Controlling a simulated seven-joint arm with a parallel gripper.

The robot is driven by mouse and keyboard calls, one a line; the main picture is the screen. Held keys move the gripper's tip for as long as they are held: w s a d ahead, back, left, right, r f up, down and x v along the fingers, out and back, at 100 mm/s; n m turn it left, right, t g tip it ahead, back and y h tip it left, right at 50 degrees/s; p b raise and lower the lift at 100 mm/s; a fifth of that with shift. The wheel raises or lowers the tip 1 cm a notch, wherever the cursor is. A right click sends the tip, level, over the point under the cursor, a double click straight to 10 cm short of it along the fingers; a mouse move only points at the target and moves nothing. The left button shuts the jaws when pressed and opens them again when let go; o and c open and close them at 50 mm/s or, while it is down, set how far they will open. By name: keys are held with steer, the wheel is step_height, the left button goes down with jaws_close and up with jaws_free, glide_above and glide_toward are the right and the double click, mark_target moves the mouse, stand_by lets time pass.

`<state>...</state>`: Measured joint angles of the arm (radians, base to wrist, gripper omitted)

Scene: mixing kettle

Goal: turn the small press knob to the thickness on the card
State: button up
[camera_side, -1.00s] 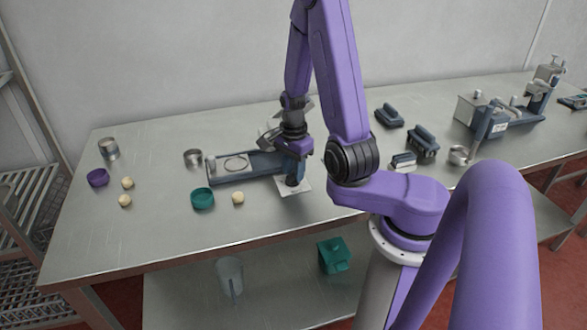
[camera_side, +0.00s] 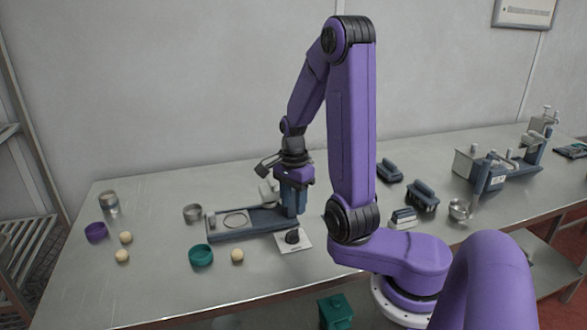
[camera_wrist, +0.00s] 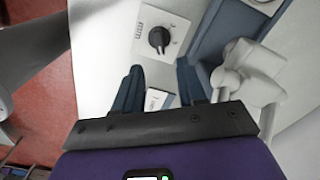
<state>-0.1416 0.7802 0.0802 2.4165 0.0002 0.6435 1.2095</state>
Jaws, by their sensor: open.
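The small black knob (camera_side: 292,236) stands on a white square plate (camera_side: 306,246) at the front right of the blue press (camera_side: 256,224). In the wrist view the knob (camera_wrist: 158,39) shows a pointer ridge, with dark line marks on the plate (camera_wrist: 145,15) around it; the exact setting is too small to read. My gripper (camera_side: 293,212) is open and empty, above and behind the knob in the side view, apart from it. In the wrist view my gripper's (camera_wrist: 158,76) blue fingers stand apart, below the knob. A small white printed label, possibly the card (camera_wrist: 157,99), shows between them; its print is unreadable.
Dough balls (camera_side: 125,237), a teal bowl (camera_side: 201,256), a purple bowl (camera_side: 96,232) and metal cups (camera_side: 193,213) stand left. Blue-handled tools (camera_side: 422,196) and a larger machine (camera_side: 490,170) stand right.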

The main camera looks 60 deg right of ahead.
step_height(320, 180, up, 9)
steer(key=shift+r, duration=0.2)
stand_by(0.4)
steer(key=a+f+n, duration=0.2)
steer(key=a+n, duration=0.9)
steer(key=n, duration=0.5)
steer(key=s+a+n, duration=0.3)
steer(key=s+n, duration=0.5)
steer(key=n, duration=0.1)
steer(key=s+a+f+n, duration=0.1)
steer(key=s+a+n, duration=0.2)
steer(key=s+n, duration=0.4)
steer(key=shift+s+a+f+n, duration=0.15)
steer(key=shift+s+n, duration=0.2)
steer(key=shift+n, duration=0.55)
